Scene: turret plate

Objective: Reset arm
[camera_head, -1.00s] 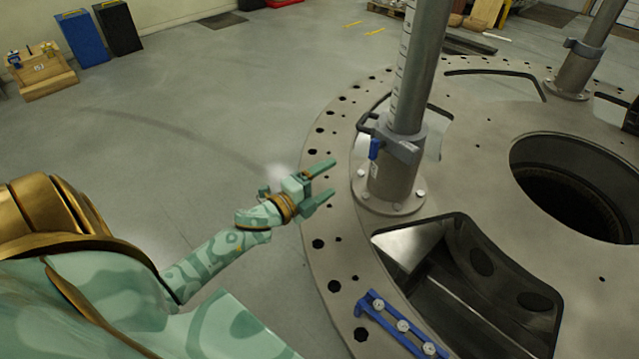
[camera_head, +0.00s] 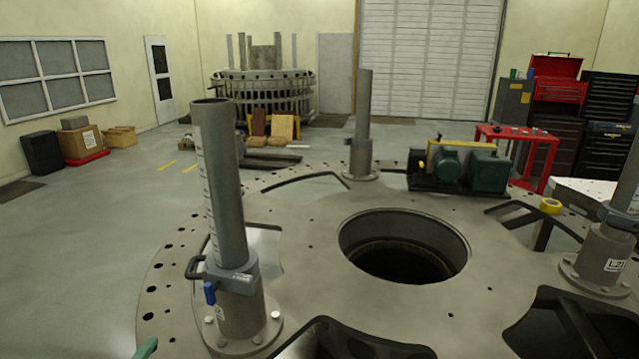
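Only a small green tip of my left gripper (camera_head: 147,348) shows at the bottom edge, left of the near post. The rest of that gripper and its arm are out of frame, so I cannot tell whether it is open or shut. My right arm and gripper are not in view. The large round turret plate (camera_head: 310,285) fills the lower part, with a dark central hole (camera_head: 400,245). A grey upright post (camera_head: 222,190) stands on its near left, in a flanged base with a clamp (camera_head: 228,277) and a blue-handled part (camera_head: 209,292).
Other posts stand at the plate's back (camera_head: 363,120) and right (camera_head: 612,235). A motor unit (camera_head: 462,167) and yellow tape roll (camera_head: 550,205) sit toward the right. A red table (camera_head: 515,134) stands behind. The floor at left (camera_head: 90,240) is clear.

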